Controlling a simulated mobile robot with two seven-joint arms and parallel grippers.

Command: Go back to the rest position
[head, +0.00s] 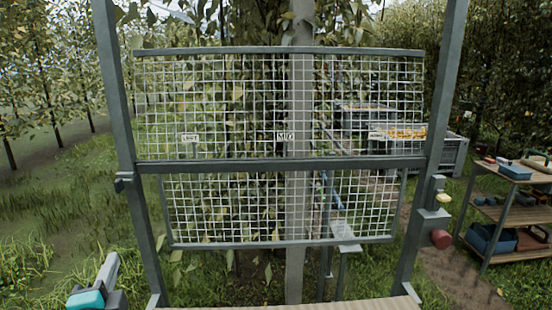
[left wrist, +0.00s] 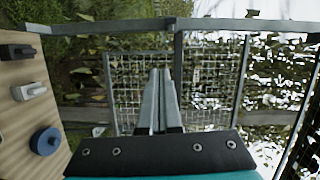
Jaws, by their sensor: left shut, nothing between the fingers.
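My left gripper (head: 112,262) shows at the lower left of the head view, in front of the grass and left of the metal frame's left post. It points up and is empty. In the left wrist view its two grey fingers (left wrist: 159,78) lie together, shut with nothing between them. The wire mesh gate (left wrist: 205,82) is behind them in that view. My right gripper is in neither view.
A mesh panel (head: 230,105) in a grey metal frame stands ahead. A red knob (head: 441,239) is on its right post. A shelf cart (head: 508,210) stands at right, fruit crates (head: 448,157) behind. A wooden board (left wrist: 22,115) with a blue round part (left wrist: 45,141) is beside the left gripper.

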